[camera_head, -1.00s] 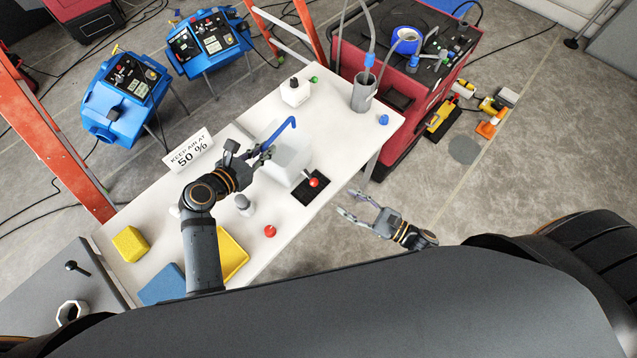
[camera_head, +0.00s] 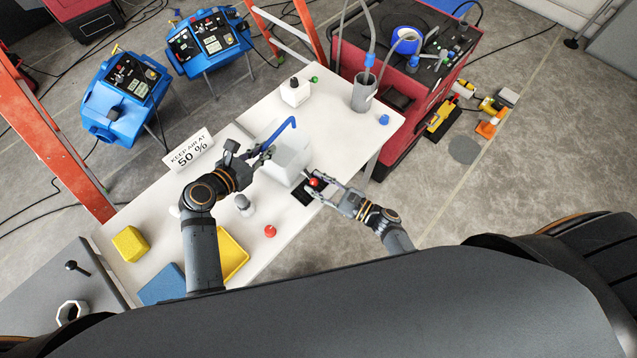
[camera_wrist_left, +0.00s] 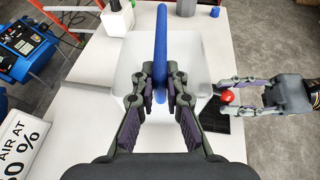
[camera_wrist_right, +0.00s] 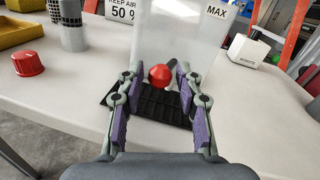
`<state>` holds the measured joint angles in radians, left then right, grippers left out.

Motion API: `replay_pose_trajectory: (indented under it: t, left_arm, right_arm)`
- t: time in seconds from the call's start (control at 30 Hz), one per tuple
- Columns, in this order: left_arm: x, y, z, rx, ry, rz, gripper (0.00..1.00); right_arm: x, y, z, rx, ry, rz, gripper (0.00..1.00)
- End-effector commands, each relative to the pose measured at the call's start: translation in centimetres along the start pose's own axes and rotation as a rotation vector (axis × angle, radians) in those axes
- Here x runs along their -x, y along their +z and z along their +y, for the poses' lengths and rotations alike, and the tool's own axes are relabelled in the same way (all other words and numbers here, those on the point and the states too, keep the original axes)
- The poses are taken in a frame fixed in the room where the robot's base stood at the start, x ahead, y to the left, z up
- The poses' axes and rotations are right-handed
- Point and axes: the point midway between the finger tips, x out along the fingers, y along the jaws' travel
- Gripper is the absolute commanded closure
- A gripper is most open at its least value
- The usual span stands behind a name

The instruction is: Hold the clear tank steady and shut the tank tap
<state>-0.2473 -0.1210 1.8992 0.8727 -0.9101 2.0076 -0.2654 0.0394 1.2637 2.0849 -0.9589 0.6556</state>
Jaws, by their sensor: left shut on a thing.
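The clear tank (camera_head: 291,160) stands on the white table, with a bent blue bar (camera_head: 281,134) at its top. My left gripper (camera_head: 264,156) is shut on the blue bar, which runs between its fingers in the left wrist view (camera_wrist_left: 160,45). The tank tap has a round red knob (camera_wrist_right: 160,75) low on the tank's near side, above a black slotted mat (camera_wrist_right: 148,106). My right gripper (camera_wrist_right: 157,88) is open, with one finger on each side of the knob. Whether a finger touches the knob cannot be told. Part of the tap is hidden behind the knob.
The table's front edge is close.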

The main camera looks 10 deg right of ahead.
Motion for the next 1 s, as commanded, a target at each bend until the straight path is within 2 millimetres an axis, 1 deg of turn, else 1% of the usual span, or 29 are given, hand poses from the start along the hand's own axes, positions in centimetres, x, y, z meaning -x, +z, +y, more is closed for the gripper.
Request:
replay_pose_trajectory:
  t: [0.03,0.2,0.23,0.37,0.5,0.6,0.87,0.9,1.0]
  left_arm:
    - [0.0,0.1,0.0,0.000,0.001,-0.002,1.00]
    - [0.0,0.1,0.0,0.000,0.001,-0.002,1.00]
    - [0.0,0.1,0.0,0.000,0.001,-0.002,1.00]
    - [0.0,0.1,0.0,0.000,0.001,-0.002,1.00]
    - [0.0,0.1,0.0,0.000,0.001,-0.002,1.00]
    - [0.0,0.1,0.0,0.000,0.000,-0.001,1.00]
    - [0.0,0.1,0.0,0.000,0.000,-0.001,1.00]
    - [0.0,0.1,0.0,0.000,0.000,-0.001,1.00]
    - [0.0,0.1,0.0,0.000,0.000,-0.001,1.00]
  right_arm:
    - [0.0,0.0,0.0,0.000,0.000,0.000,0.76]
    - [0.0,0.0,0.0,0.000,0.000,0.000,0.99]
    - [0.0,0.0,0.0,0.000,0.000,0.000,1.00]
    - [0.0,0.1,0.2,-0.001,-0.018,0.001,1.00]
    - [-0.5,0.3,1.1,-0.005,-0.158,0.026,1.00]
    - [-0.6,0.3,1.4,-0.001,-0.223,0.041,1.00]
    - [-0.6,0.3,1.3,0.003,-0.236,0.046,1.00]
    - [-0.6,0.3,1.3,0.003,-0.236,0.046,0.76]
    - [-0.6,0.3,1.3,0.003,-0.235,0.046,0.63]
